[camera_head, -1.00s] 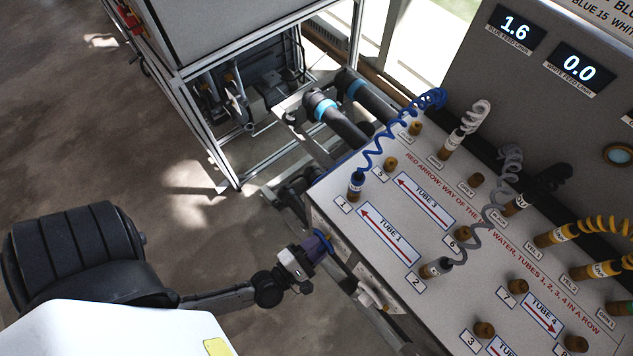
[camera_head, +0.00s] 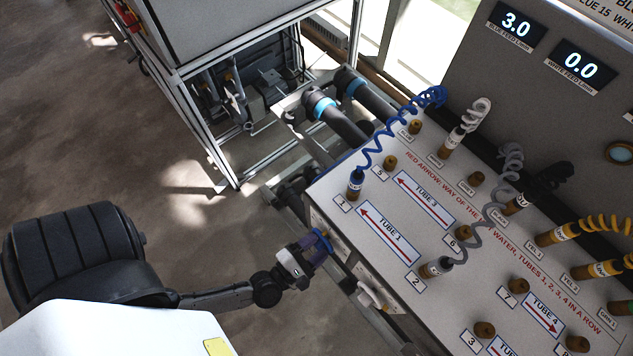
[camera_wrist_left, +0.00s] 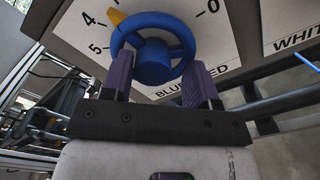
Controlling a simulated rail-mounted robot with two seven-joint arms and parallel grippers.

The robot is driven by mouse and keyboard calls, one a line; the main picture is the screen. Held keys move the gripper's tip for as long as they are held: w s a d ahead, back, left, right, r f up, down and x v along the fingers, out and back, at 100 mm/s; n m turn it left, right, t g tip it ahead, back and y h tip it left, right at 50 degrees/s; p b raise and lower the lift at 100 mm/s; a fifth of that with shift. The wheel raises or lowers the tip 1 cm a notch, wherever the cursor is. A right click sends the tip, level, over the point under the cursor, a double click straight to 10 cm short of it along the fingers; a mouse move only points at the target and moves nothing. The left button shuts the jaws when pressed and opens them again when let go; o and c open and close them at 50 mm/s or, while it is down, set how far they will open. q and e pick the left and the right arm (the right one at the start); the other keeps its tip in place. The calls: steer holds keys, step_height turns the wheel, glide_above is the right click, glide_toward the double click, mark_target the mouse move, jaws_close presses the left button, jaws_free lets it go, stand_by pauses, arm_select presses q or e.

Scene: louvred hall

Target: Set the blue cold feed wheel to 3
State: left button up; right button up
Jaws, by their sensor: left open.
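The blue feed wheel (camera_wrist_left: 153,45) shows in the left wrist view, with a yellow pointer (camera_wrist_left: 117,18) on its rim at the upper left, beside the printed 4. Its dial plate (camera_wrist_left: 226,40) also shows 5 and 0; other marks are out of view or hidden. In the head view the blue feed display (camera_head: 516,23) reads 3.0. My left gripper (camera_wrist_left: 158,78) is open, its purple fingers on either side of the wheel's lower part; I cannot tell whether they touch it. In the head view it (camera_head: 319,244) is at the bench's front side. My right gripper is not in view.
The white feed display (camera_head: 579,67) reads 0.0. The bench top (camera_head: 340,190) carries numbered ports, coiled hoses and tube labels. A framed cart (camera_head: 215,150) stands behind, left of the bench. The floor between my arm and the cart is clear.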

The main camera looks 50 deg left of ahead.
mark_target(315, 247)
arm_select(q)
steer(key=shift+w+a+r, duration=0.15)
steer(key=shift+w+r, duration=0.1)
steer(key=shift+r, duration=0.25)
steer(key=shift+s, duration=0.1)
steer(key=s, duration=0.5)
steer(key=shift+f, duration=0.15)
steer(key=shift+s, duration=0.8)
